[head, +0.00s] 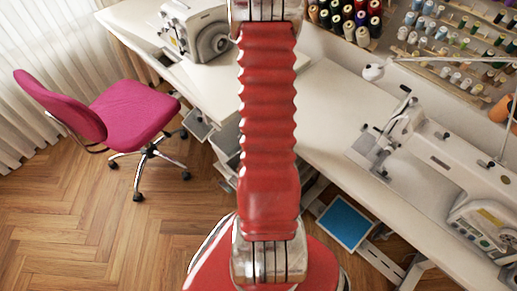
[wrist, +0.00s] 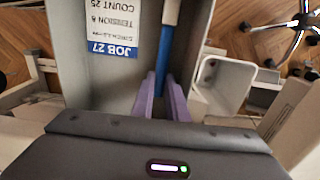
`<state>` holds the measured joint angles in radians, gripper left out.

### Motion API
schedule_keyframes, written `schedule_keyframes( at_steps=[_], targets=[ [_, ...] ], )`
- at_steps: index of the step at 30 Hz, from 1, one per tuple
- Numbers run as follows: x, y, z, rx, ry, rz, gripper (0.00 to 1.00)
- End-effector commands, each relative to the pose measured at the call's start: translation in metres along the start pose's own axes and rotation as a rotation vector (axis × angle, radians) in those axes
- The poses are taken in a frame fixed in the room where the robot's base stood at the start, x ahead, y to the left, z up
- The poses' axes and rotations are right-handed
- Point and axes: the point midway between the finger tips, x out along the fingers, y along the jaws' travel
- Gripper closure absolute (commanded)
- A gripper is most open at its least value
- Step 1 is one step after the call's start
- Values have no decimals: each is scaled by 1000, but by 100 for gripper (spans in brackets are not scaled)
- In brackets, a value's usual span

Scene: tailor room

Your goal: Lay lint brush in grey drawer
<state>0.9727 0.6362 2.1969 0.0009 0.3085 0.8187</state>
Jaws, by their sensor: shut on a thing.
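In the wrist view my gripper (wrist: 163,84) has two purple fingers closed around the blue handle of the lint brush (wrist: 164,48). The brush points away from me, and its far end runs out of the top of the picture. The grey drawer (wrist: 201,30) lies open below the brush, with its walls on both sides. I cannot tell whether the brush touches the drawer floor. In the head view my arm hides the gripper and the brush; part of a grey open drawer (head: 228,143) shows left of the arm.
A card marked JOB 27 (wrist: 110,25) lies in the drawer, left of the brush. A pale open bin (wrist: 225,82) stands right of the drawer. The white table (head: 325,110) carries sewing machines (head: 195,30). A pink chair (head: 130,108) stands on the wooden floor at left.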

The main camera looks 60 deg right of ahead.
Motion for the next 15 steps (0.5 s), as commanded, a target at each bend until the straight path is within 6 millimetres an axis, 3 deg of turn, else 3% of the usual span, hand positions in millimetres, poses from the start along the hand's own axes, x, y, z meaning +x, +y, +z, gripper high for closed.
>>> schedule_keyframes(
  at_steps=[7,8,15],
  targets=[
    [0,0,0,0,0,0,100],
    [0,0,0,0,0,0,85],
    [0,0,0,0,0,0,68]
  ],
)
